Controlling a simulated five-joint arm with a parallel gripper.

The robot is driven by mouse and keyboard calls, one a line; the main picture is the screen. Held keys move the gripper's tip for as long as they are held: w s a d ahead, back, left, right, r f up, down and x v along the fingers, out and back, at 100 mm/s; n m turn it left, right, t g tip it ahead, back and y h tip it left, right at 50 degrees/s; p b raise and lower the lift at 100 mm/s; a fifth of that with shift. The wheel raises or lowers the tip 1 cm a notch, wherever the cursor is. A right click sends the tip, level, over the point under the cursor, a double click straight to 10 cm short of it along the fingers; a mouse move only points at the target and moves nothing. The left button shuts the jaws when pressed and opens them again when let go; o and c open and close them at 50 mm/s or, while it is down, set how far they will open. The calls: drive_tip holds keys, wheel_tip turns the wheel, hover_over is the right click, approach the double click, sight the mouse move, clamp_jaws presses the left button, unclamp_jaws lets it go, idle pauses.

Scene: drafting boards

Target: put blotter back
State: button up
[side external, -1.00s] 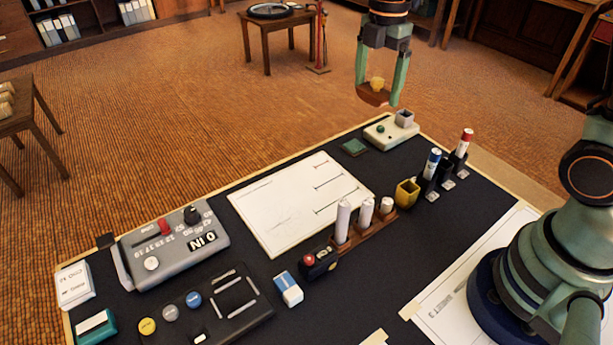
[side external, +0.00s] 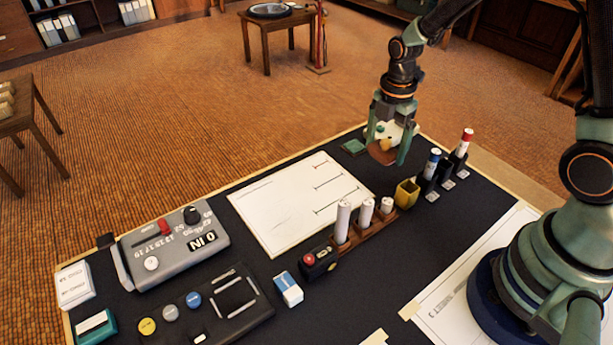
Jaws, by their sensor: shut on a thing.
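The blotter (side external: 381,154), a brown rocker with a rounded underside and a yellowish knob, is held in my gripper (side external: 388,146). The gripper's green fingers are shut on it. The blotter hangs low over the far right part of the dark board, just right of a small green square pad (side external: 353,147). I cannot tell whether its underside touches the board. A pale block with a green button (side external: 380,128) is partly hidden behind my gripper.
A yellow cup (side external: 407,192) stands in front of the gripper. Right of it are holders with a blue marker (side external: 433,162) and a red marker (side external: 463,145). White rolls stand in a brown rack (side external: 373,229). A white sheet (side external: 290,205) lies flat to the left.

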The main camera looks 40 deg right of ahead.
sight(380, 173)
drive_tip(key=shift+f, duration=2.4)
drive_tip(key=shift+f, duration=0.1)
drive_tip(key=o, duration=0.9)
drive_tip(key=shift+c, duration=0.2)
